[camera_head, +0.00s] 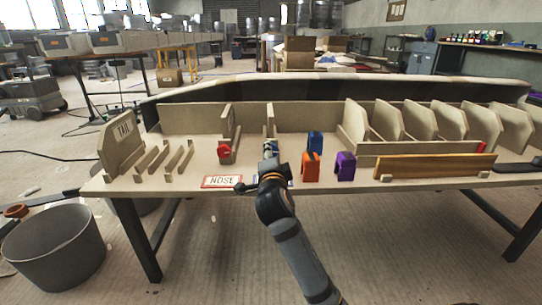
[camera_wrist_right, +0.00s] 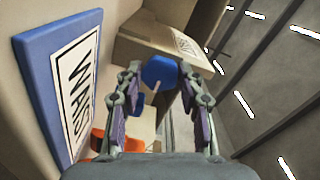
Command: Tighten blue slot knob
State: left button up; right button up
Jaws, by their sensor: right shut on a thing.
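The blue slot knob (camera_wrist_right: 158,71) shows in the right wrist view between my two fingers, in front of a beige panel. My right gripper (camera_head: 270,151) is shut on it at the slot between the beige uprights on the table. In the head view the gripper hides most of the knob. My left gripper is in neither view.
A red knob (camera_head: 224,151) sits at the slot to the left. Blue (camera_head: 315,142), orange (camera_head: 310,166) and purple (camera_head: 343,166) blocks stand just right of my gripper. A red-edged NOSE card (camera_head: 221,182) lies at the table's front edge. A blue-edged card (camera_wrist_right: 38,75) is close to my right wrist.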

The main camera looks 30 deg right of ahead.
jog(key=shift+f, duration=0.1)
jog(key=o, duration=1.2)
jog(key=shift+c, duration=0.2)
jog(key=v, duration=0.7)
jog(key=shift+s+a, duration=0.15)
jog(key=shift+s, duration=0.05)
